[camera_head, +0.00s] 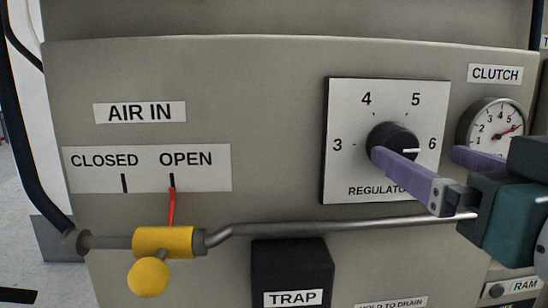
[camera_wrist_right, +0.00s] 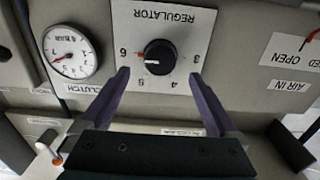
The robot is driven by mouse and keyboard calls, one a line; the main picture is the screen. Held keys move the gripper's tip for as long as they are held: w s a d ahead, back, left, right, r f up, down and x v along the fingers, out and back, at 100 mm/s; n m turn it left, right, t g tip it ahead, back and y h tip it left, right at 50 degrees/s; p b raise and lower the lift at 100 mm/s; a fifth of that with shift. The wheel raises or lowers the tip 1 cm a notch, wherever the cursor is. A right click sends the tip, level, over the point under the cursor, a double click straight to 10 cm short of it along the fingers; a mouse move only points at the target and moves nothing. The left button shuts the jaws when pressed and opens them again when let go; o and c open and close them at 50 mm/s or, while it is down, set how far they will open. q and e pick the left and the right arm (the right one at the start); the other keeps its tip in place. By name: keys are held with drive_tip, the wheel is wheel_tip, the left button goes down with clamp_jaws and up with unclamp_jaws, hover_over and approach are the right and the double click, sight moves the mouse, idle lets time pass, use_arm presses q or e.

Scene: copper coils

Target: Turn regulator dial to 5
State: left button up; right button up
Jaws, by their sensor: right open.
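The regulator dial (camera_head: 393,141) is a round black knob on a white plate (camera_head: 345,103) marked 3, 4, 5 and 6. Its white pointer line is toward the 6. It also shows upside down in the right wrist view, as a black knob (camera_wrist_right: 160,57). My right gripper (camera_head: 415,156) is open in front of the plate, one purple finger overlapping the dial's lower edge in the head view. In the right wrist view my right gripper (camera_wrist_right: 160,76) has a finger on either side of the dial, apart from it. Contact cannot be told. My left gripper is not in view.
A clutch gauge (camera_head: 492,124) is to the right of the plate, partly behind my finger. A metal pipe (camera_head: 330,226) with a yellow valve (camera_head: 163,242) and red indicator (camera_head: 172,206) runs below. A black trap block (camera_head: 291,265) is under the pipe.

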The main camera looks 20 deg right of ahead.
sight(401, 145)
drive_tip(key=p+x, duration=0.1)
drive_tip(key=x, duration=0.2)
drive_tip(key=shift+w+r, duration=0.15)
drive_tip(key=shift+w, duration=0.2)
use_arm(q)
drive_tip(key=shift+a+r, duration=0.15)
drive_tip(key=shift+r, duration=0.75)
use_arm(e)
drive_tip(key=shift+w+d, duration=0.15)
drive_tip(key=shift+w, duration=0.15)
drive_tip(key=shift+c, duration=0.2)
drive_tip(key=c, duration=1.3)
